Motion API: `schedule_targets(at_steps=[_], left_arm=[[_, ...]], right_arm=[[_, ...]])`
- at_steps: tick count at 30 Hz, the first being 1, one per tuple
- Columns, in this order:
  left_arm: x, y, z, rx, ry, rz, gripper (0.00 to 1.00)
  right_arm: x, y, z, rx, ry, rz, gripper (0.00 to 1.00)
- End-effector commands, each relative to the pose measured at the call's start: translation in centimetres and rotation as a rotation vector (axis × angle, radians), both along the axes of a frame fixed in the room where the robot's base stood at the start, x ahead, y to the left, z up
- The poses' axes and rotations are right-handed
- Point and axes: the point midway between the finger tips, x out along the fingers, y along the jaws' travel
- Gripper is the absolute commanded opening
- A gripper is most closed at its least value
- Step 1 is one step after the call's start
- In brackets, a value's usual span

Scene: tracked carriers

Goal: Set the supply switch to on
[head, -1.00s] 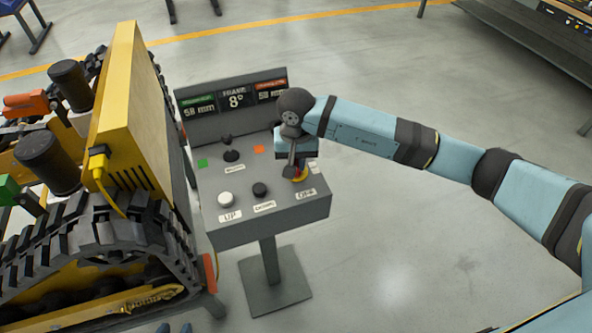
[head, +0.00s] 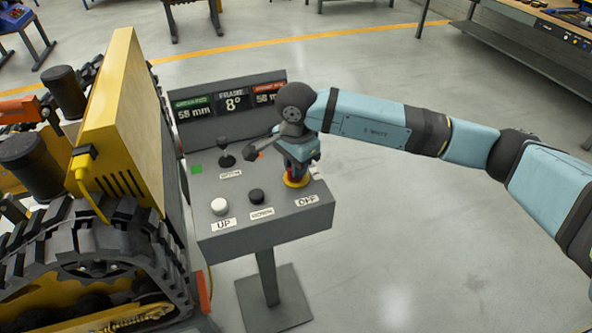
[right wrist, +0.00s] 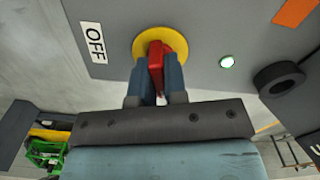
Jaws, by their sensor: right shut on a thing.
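The supply switch is a red knob (right wrist: 155,58) on a round yellow plate (right wrist: 161,43) on the grey control panel. In the head view the yellow plate (head: 296,181) shows below my right gripper, which hides most of the knob. My right gripper (right wrist: 155,72) is shut on the red knob, one blue finger on each side. An "OFF" label (right wrist: 95,43) is left of the plate in the wrist view, and in the head view the label (head: 306,201) lies in front of it. No "ON" label shows. My left gripper is not in view.
The control panel (head: 265,225) also bears a white button (head: 219,206), a black button (head: 256,196) and a black joystick (head: 226,157). A yellow tracked carrier (head: 115,120) stands close at the left. Floor right of the panel is clear.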

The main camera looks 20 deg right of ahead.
Motion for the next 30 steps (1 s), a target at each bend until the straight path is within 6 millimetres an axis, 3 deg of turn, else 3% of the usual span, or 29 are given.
schedule_targets(at_steps=[12, 30], left_arm=[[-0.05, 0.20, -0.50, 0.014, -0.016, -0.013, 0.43], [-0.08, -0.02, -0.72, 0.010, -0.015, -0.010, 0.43]], right_arm=[[0.11, -0.14, 0.02, -0.003, -0.002, -0.267, 0.00], [0.12, -0.15, 0.17, -0.002, -0.003, -0.340, 0.00]])
